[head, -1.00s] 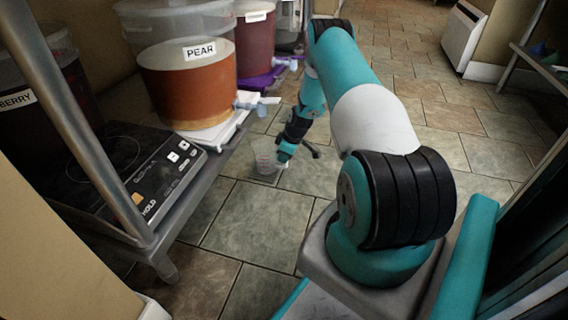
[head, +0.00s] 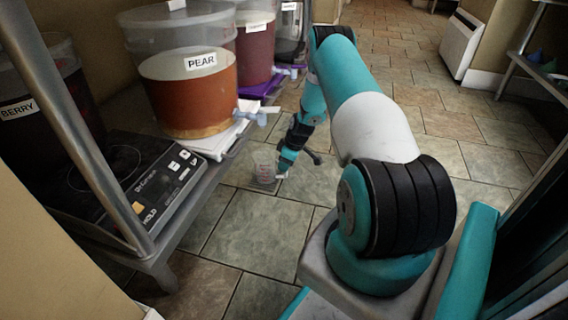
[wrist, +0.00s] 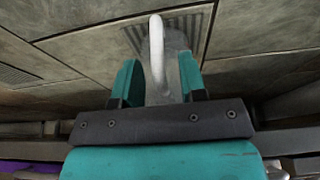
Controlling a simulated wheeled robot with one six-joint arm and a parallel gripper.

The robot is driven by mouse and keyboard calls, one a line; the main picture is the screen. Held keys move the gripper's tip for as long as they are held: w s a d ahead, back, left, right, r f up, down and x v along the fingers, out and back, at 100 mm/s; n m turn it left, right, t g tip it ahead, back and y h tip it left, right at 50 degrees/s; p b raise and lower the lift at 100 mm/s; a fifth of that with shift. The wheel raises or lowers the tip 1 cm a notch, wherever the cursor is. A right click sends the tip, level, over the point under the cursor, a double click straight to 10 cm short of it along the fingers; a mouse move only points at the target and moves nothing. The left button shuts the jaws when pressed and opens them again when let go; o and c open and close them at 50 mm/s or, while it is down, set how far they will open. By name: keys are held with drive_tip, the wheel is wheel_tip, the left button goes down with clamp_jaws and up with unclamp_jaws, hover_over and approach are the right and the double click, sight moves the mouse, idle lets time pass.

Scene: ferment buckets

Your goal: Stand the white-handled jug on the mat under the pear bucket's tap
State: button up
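The clear jug (head: 264,168) hangs in the air over the tiled floor, right of the shelf edge and below the pear tap's height. In the wrist view its white handle (wrist: 157,48) stands up between the two fingers, with the see-through body (wrist: 172,82) behind it. My gripper (head: 281,170) appears shut on the jug, one finger on each side. The pear bucket (head: 190,90) holds amber liquid; its pale blue-grey tap (head: 258,115) points right. A white mat (head: 219,142) shows under the bucket and tap, at the shelf edge.
A scale or hotplate (head: 130,180) sits nearer on the shelf, behind a metal post (head: 80,125). A dark berry bucket (head: 45,100) is at left. A red bucket (head: 255,50) with a purple mat (head: 262,87) stands beyond. Open floor lies right of the shelf.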

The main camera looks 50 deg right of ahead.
drive_tip(key=p+v, duration=0.6)
drive_tip(key=v, duration=0.4)
drive_tip(key=shift+r, duration=0.2)
